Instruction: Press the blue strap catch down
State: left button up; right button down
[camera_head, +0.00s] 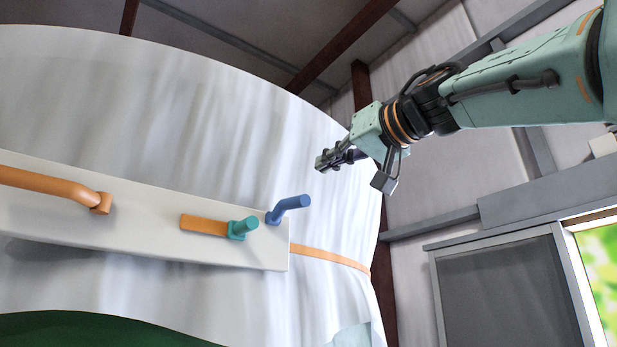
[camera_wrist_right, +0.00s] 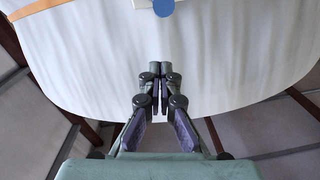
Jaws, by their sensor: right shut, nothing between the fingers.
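The blue strap catch (camera_head: 289,207) sticks out and up from the right end of a pale board (camera_head: 150,238). Its round blue end shows at the top edge of the wrist view (camera_wrist_right: 163,8), partly cut off. My right gripper (camera_head: 322,162) is above and to the right of the catch, apart from it. Its fingers are closed together and empty, also seen in the wrist view (camera_wrist_right: 160,70) in front of the white curved surface. My left gripper is not in view.
The board lies against a large white draped body (camera_head: 180,110). It bears an orange handle (camera_head: 50,184) and an orange lever with a teal knob (camera_head: 245,227) just left of the catch. An orange strap (camera_head: 330,258) runs right from the board. Open air surrounds my right gripper.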

pick_arm(q)
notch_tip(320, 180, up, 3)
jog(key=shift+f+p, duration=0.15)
jog(key=shift+p, duration=0.9)
pick_arm(e)
jog(key=w+a+f, duration=0.3)
jog(key=shift+w+a+f, duration=0.25)
jog(key=shift+w+f, duration=0.05)
jog(key=shift+f, duration=0.1)
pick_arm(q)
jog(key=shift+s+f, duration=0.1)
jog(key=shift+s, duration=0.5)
pick_arm(e)
jog(key=shift+f, duration=0.2)
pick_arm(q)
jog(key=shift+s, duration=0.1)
pick_arm(e)
jog(key=shift+t, duration=0.3)
